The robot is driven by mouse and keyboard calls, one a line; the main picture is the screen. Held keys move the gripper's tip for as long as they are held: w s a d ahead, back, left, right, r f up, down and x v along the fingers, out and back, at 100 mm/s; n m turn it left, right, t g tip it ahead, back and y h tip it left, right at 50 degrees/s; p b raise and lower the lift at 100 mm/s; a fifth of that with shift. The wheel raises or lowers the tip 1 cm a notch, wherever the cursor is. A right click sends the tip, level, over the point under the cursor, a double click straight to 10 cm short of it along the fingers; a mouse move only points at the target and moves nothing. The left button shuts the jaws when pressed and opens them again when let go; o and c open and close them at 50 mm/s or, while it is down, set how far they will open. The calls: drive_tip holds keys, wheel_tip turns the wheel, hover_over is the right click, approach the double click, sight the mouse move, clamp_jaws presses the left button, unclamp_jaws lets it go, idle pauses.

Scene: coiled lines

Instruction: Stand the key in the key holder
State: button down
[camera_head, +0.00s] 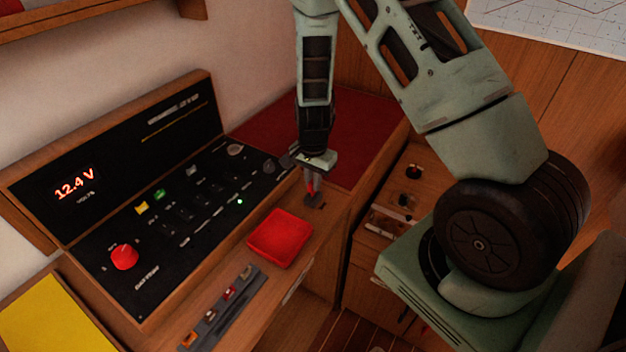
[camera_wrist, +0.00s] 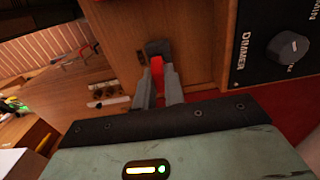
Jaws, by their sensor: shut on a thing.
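The key is the red piece (camera_head: 311,188) between the fingers of my gripper (camera_head: 313,192), low over the wooden ledge beside the panel. It also shows red in the wrist view (camera_wrist: 157,72), with a grey finger on each side. My gripper is shut on it. The key holder looks to be the small dark block (camera_head: 315,202) on the ledge, right at my fingertips. It shows in the wrist view as a dark grey block (camera_wrist: 157,47) at the far end of the key. The key's lower end is hidden, so I cannot tell whether it is inside the holder.
A red tray (camera_head: 279,262) lies on the ledge in front. A grey strip (camera_head: 222,316) with several small coloured pieces is nearer. The black control panel (camera_head: 130,275) with knobs and switches is at left. A lower wooden unit (camera_head: 365,258) with small items stands to the right.

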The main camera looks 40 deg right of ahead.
drive_tip(key=shift+f+b, duration=0.85)
drive_tip(key=shift+f, duration=0.3)
idle(0.9)
drive_tip(key=c, duration=1.4)
unclamp_jaws()
drive_tip(key=shift+r, duration=0.1)
wheel_tip(320, 180, up, 17)
drive_tip(key=b, duration=0.2)
drive_tip(key=shift+r, duration=0.15)
